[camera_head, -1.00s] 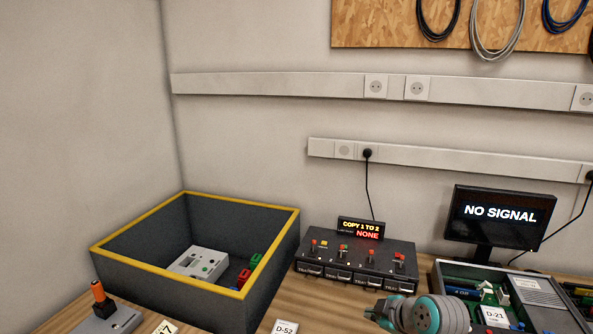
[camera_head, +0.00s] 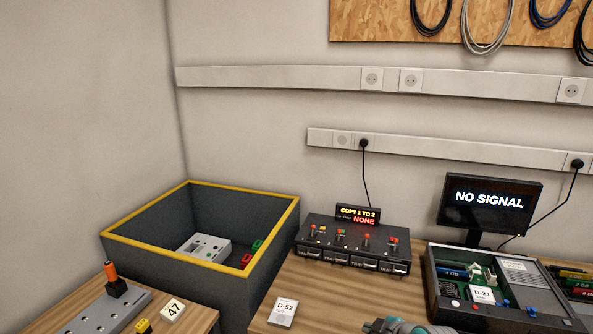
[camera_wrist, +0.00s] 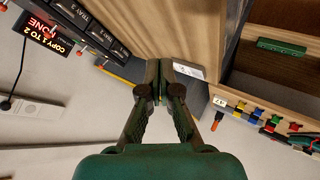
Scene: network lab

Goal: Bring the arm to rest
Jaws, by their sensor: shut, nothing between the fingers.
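My gripper (camera_wrist: 165,85) shows in the wrist view as two dark green fingers whose tips are together, with nothing between them. The wrist view is turned upside down, with the wooden bench top above the fingers. In the head view only the top of my arm shows, at the bottom edge right of centre; my gripper is not visible there.
A dark bin with a yellow rim (camera_head: 150,248) holds a grey box (camera_head: 205,247). A black copier (camera_head: 352,243) reads "COPY 1 TO 2 NONE". A monitor (camera_head: 489,203) reads "NO SIGNAL". An open device (camera_head: 455,305) stands at right. Card D-52 (camera_head: 283,312) lies on the bench.

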